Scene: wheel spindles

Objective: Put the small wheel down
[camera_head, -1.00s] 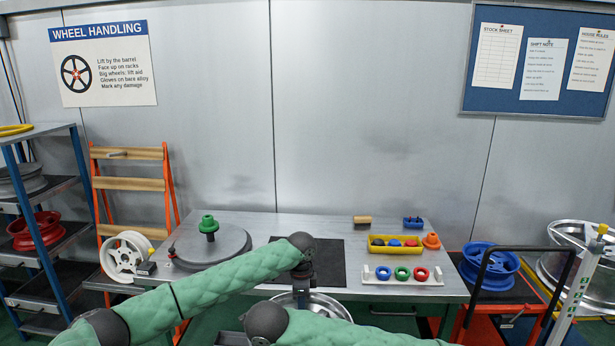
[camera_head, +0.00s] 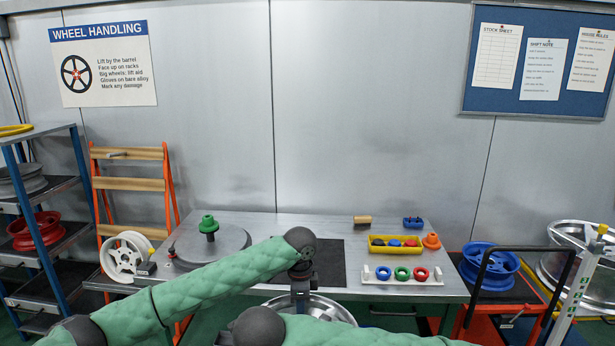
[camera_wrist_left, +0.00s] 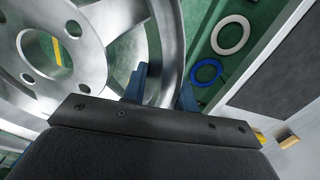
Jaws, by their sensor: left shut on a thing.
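The small wheel is silver with spokes; its rim (camera_head: 335,306) shows in front of the bench, low in the head view. In the left wrist view the wheel (camera_wrist_left: 105,50) fills the upper left, with its hub and bolt holes visible. My left gripper (camera_head: 300,298) is at the wheel's rim. In the left wrist view its blue fingers (camera_wrist_left: 161,88) are on either side of the rim, shut on it. The wheel's lower part is hidden by my right arm in the head view. My right gripper is out of view.
A white wheel (camera_head: 122,258) stands at left.

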